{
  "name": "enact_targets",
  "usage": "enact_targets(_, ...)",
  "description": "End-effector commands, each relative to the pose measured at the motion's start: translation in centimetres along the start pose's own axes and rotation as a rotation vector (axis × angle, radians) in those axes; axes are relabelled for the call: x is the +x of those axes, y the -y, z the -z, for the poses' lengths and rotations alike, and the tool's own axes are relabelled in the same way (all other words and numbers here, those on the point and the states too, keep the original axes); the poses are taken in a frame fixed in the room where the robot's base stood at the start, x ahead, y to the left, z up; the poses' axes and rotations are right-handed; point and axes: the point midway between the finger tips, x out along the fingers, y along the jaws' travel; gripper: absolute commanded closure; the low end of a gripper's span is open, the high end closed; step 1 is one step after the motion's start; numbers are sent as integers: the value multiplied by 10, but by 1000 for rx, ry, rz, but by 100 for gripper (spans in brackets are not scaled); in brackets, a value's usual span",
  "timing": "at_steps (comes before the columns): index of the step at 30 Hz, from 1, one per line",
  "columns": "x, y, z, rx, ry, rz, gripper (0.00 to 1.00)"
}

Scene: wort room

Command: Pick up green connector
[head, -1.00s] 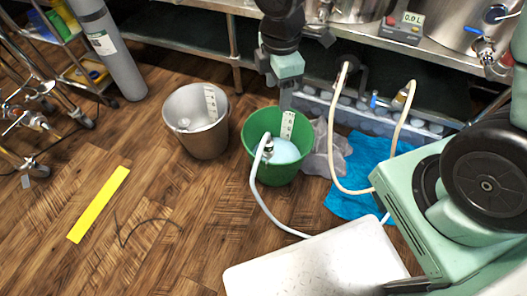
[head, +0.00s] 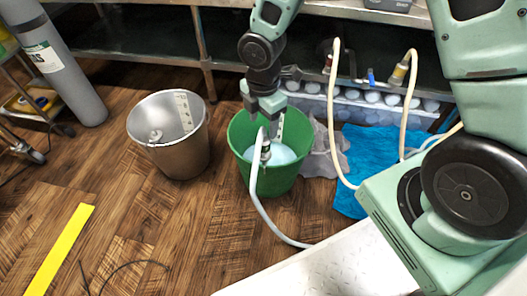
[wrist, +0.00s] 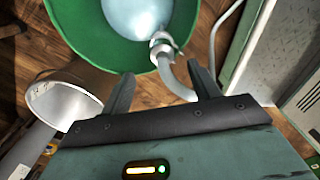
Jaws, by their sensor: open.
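My gripper (head: 265,114) is open and points down over the green bucket (head: 240,165). A grey metallic connector (head: 265,148) on the end of a pale hose (head: 254,190) rests at the bucket's rim, just below the fingers. I see no clearly green colour on it. In the wrist view the open fingers (wrist: 162,86) stand either side of the hose's line, and the connector (wrist: 162,42) lies beyond the fingertips at the rim of the green bucket (wrist: 85,25). Nothing is between the fingers' tips that I can tell as held. Pale liquid shows in the bucket.
A steel bucket (head: 180,155) stands left of the green one. A grey cloth (head: 325,150) and a blue cloth (head: 350,200) lie to the right. Cream hoses (head: 335,110) hang from the steel bench. The wooden floor at the left front is mostly clear, with a yellow strip (head: 60,250).

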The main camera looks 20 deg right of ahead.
Motion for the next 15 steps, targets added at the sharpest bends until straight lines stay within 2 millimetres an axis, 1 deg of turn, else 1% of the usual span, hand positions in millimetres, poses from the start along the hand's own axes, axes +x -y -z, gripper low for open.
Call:
enact_targets(1, 18, 0, 1, -2, 0, 0, 39)
enact_targets(3, 29, 0, 1, -1, 0, 0, 39)
enact_targets(6, 40, 0, 0, 0, 0, 0, 39)
enact_targets(15, 51, 0, 1, -1, 0, -1, 39)
